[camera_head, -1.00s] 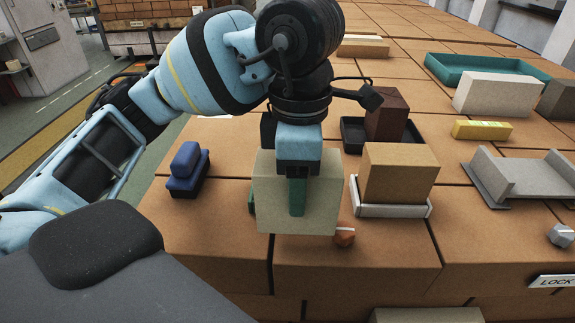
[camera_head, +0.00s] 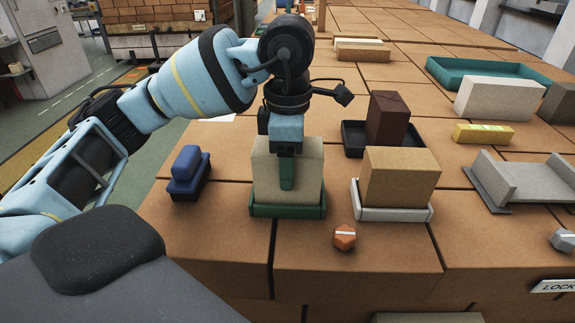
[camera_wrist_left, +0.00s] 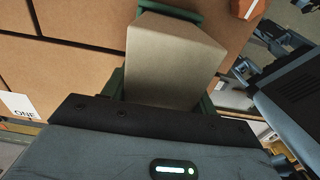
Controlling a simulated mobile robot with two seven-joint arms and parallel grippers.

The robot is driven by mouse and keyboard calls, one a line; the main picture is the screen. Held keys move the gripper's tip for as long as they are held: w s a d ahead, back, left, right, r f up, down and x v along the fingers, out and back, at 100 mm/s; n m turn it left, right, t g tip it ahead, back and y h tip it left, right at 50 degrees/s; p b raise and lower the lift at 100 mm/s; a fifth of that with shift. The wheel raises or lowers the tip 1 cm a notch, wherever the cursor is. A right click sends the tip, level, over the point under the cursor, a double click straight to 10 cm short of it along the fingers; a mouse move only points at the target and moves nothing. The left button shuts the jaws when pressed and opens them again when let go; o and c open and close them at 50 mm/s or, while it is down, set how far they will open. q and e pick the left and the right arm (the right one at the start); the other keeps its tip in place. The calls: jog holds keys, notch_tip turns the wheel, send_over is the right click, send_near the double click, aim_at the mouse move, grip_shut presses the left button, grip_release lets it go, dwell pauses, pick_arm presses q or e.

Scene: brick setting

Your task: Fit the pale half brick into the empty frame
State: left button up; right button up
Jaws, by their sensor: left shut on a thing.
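The pale half brick (camera_head: 262,172) stands upright inside the green frame (camera_head: 287,211) in the head view. Its lower edge is hidden behind the frame's front wall. My left gripper (camera_head: 287,172) is shut on the brick from above, one green finger lying against its near face. In the left wrist view the pale brick (camera_wrist_left: 168,62) sits between the green fingers, with a green frame edge (camera_wrist_left: 170,11) at its far end. Whether it rests fully on the frame's floor cannot be told. My right gripper is not in view.
A tan brick (camera_head: 400,178) sits in a white frame (camera_head: 392,214) just to the right. A dark brown brick (camera_head: 387,118) stands in a black tray (camera_head: 354,137) behind. A blue block (camera_head: 188,172) is to the left. An orange knob (camera_head: 344,237) lies in front.

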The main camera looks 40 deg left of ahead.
pick_arm(q)
jog(key=shift+f, duration=0.5)
jog(key=shift+f, duration=0.1)
jog(key=shift+f, duration=0.1)
jog(key=o, duration=1.4)
jog(key=shift+o, duration=0.2)
